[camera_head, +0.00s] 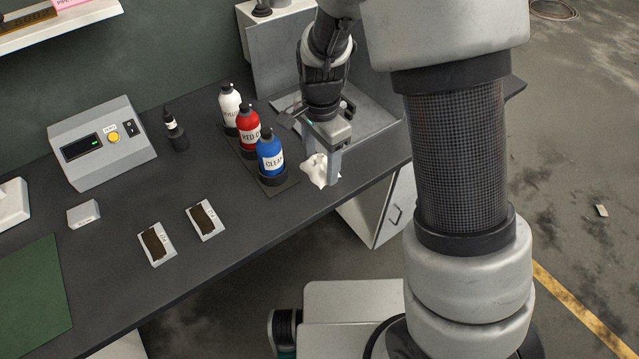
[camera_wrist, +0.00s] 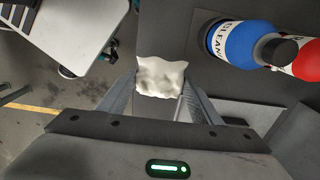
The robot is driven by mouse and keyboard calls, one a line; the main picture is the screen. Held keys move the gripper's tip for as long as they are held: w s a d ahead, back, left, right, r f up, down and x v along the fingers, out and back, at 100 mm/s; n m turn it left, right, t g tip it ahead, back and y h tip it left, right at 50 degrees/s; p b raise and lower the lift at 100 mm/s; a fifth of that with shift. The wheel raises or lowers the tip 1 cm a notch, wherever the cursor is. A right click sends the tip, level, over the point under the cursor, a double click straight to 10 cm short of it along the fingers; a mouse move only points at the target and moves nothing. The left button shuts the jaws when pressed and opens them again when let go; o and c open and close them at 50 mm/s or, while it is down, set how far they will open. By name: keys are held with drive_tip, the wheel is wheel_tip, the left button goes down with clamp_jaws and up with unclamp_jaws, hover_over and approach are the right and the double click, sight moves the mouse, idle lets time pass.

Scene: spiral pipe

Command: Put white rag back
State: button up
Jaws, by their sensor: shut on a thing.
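The white rag (camera_head: 316,168) is a crumpled cloth held between the fingers of my gripper (camera_head: 322,168). In the wrist view the rag (camera_wrist: 161,78) is pinched between the two fingertips of my gripper (camera_wrist: 160,88). The gripper points down near the front edge of the dark table (camera_head: 200,255), right of the blue bottle. I cannot tell from these views whether the rag touches the table.
A blue bottle (camera_head: 270,153), a red bottle (camera_head: 248,130) and a white bottle (camera_head: 229,105) stand in a row in a dark holder left of my gripper. A grey tray (camera_head: 385,122) lies behind it. Two small labelled plates (camera_head: 205,220) lie on the table.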

sight(321, 179)
drive_tip(key=shift+f, duration=3.15)
drive_tip(key=shift+f+b, duration=0.15)
drive_tip(key=shift+b, duration=0.15)
drive_tip(key=o, duration=1)
